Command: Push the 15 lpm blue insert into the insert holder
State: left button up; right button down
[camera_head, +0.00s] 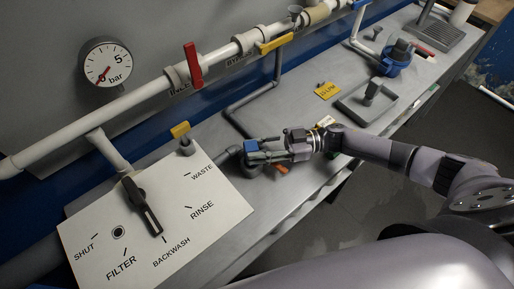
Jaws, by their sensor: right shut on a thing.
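My right gripper (258,153) reaches in from the right over the grey bench, its fingers pointing left. It is shut on the small blue insert (250,145), which shows at the fingertips. A dark grey round fitting (251,169) at the end of a pipe sits just below the fingers, partly hidden by them. I cannot tell whether this fitting is the insert holder, or whether the insert touches it. My left gripper is not in view.
A white valve panel (95,225) with a black lever (143,207) stands left of the gripper. An orange part (281,169) lies below it. Pipes run behind.

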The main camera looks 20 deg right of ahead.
jog(key=c, duration=1.1)
grip_release()
notch_tip(320, 180, up, 10)
jog(key=shift+r, duration=0.1)
